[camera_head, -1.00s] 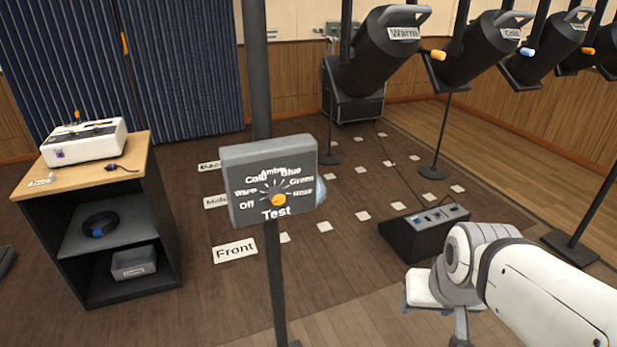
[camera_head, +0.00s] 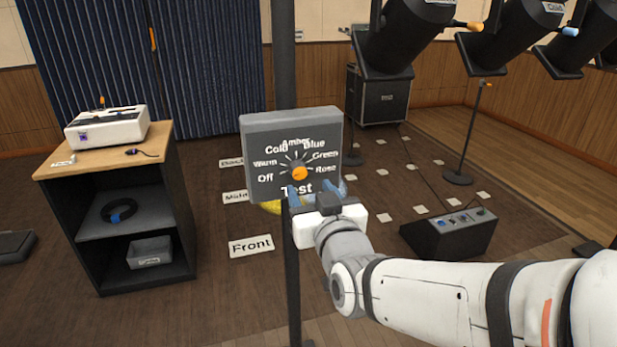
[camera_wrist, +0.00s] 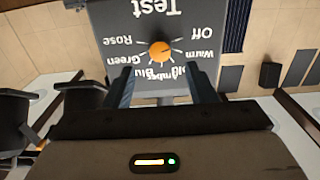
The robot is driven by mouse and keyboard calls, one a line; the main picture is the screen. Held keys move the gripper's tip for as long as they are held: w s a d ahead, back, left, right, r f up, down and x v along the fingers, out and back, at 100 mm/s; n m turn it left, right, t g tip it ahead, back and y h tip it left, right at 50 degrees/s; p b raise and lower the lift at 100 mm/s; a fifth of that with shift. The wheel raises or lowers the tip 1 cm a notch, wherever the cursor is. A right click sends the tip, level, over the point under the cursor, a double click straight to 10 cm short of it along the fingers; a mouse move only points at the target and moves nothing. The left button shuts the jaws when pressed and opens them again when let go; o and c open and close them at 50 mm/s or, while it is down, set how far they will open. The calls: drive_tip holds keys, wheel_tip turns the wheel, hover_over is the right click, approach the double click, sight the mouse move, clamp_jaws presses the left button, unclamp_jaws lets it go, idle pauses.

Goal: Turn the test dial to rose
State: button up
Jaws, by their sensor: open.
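The test dial is an orange knob (camera_head: 299,173) on a grey panel (camera_head: 262,133) fixed to a dark post. Labels ring it: Off, Warm, Cold, Amber, Blue, Green and Rose, with Test below. Rose (camera_head: 326,168) is to the right of the knob. The wrist view shows the panel upside down, with the knob (camera_wrist: 160,51) in the middle and Rose (camera_wrist: 117,40) to its left. I cannot tell which label the knob points to. My gripper (camera_head: 312,190) is open and empty in front of the panel's lower part. Its fingers (camera_wrist: 160,85) straddle the knob's line in the wrist view, apart from it.
A shelf unit (camera_head: 60,172) with a white device (camera_head: 107,127) on top stands at left. Large stage lamps (camera_head: 400,40) hang at upper right. A black console (camera_head: 425,240) lies on the floor behind my arm.

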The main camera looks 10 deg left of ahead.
sight(301, 174)
drive_tip(key=x, duration=0.6)
drive_tip(key=shift+w+a+p, duration=0.1)
drive_tip(key=shift+w+p, duration=0.1)
drive_tip(key=shift+p, duration=0.1)
drive_tip(key=shift+c, duration=0.2)
drive_tip(key=c, duration=0.9)
drive_tip(key=shift+f, duration=0.1)
drive_tip(key=shift+c, duration=0.2)
